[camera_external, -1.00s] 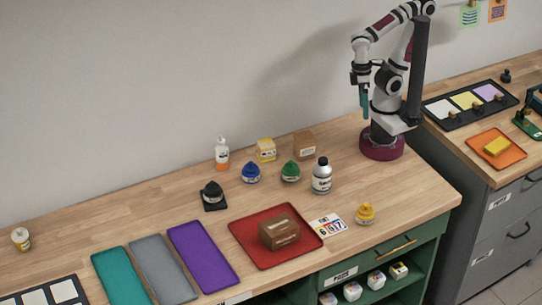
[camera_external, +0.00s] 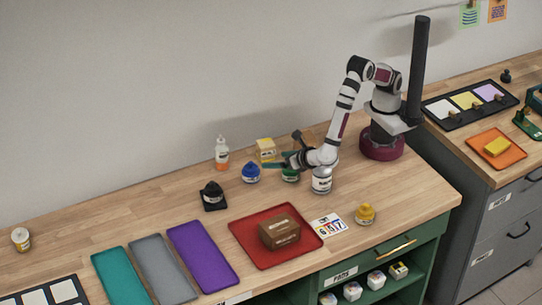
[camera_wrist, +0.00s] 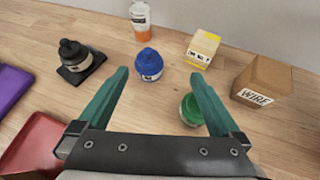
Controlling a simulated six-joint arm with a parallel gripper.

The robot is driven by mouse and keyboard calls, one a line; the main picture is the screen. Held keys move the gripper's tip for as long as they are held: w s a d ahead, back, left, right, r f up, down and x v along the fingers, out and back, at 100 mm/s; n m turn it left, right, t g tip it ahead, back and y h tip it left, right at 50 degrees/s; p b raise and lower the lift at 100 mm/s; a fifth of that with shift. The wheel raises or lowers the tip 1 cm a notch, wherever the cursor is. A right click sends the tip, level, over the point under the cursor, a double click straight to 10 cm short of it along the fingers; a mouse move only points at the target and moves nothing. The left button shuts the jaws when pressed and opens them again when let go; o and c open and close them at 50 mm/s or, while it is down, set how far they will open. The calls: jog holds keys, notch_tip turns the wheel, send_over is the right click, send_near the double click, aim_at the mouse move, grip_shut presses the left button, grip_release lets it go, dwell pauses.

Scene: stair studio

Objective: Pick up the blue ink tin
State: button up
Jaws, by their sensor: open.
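The blue ink tin (camera_external: 251,173) stands upright on the wooden bench, left of the green ink tin (camera_external: 289,174). In the wrist view the blue tin (camera_wrist: 149,63) sits beyond and between the fingertips, not touching either. My gripper (camera_wrist: 160,75) is open, with two teal fingers spread wide and nothing between them. In the external view my gripper (camera_external: 278,163) reaches in from the right, beside the blue tin and over the green one. The green tin (camera_wrist: 192,110) lies partly under the right finger in the wrist view.
A black tin (camera_external: 212,194) stands on a dark pad to the left. Behind are a white and orange bottle (camera_external: 222,154), a yellow box (camera_external: 265,149) and a brown box (camera_wrist: 262,82). A red tray (camera_external: 250,251) is in front.

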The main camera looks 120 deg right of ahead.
aim_at(245, 168)
jog(key=shift+w+d+f+n+t, duration=0.15)
jog(key=shift+w+f+n+t, duration=0.35)
jog(key=shift+w+f+n, duration=0.5)
jog(key=x, duration=1.4)
jog(key=shift+s+f, duration=0.15)
jog(key=shift+f, duration=0.2)
jog(key=shift+m, duration=0.3)
grip_shut()
